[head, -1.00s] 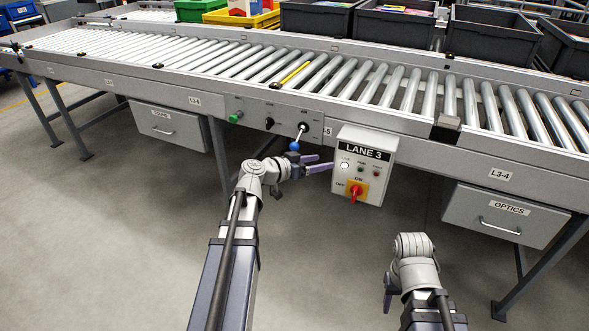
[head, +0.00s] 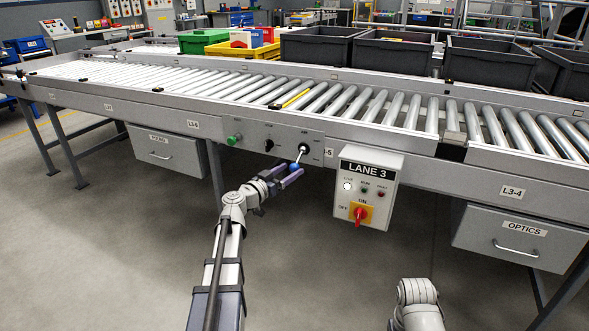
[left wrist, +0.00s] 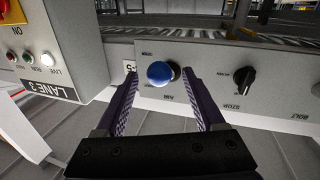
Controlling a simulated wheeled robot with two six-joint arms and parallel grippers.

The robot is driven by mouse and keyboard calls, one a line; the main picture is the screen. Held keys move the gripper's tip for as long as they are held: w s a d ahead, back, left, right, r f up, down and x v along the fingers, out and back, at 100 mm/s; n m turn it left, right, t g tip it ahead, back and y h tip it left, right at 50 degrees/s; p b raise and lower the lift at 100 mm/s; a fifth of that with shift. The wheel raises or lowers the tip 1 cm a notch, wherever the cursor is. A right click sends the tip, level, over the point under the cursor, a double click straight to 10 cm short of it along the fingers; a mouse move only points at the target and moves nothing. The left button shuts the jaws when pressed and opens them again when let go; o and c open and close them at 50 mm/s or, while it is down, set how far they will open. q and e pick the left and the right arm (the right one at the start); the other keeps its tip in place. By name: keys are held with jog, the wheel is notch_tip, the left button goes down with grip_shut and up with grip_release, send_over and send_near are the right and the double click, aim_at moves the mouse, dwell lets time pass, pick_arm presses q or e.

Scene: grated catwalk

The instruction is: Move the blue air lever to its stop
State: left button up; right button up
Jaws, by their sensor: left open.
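The blue air lever has a blue ball knob (head: 294,167) on a pale stem that rises to a dark pivot (head: 304,148) on the grey conveyor side panel. My left gripper (head: 291,177) is open at the knob, with purple fingers. In the left wrist view the blue knob (left wrist: 160,74) shows between and just beyond the two open fingertips (left wrist: 162,82); I cannot tell whether either finger touches it.
A LANE 3 control box (head: 368,187) with a red rotary switch stands out just right of the lever. A black knob (head: 268,145) and a green button (head: 234,140) sit left on the panel. Drawers hang below the conveyor; open floor lies in front.

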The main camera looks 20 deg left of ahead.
aim_at(298, 161)
pick_arm(q)
jog(key=shift+x, duration=1.5)
grip_shut()
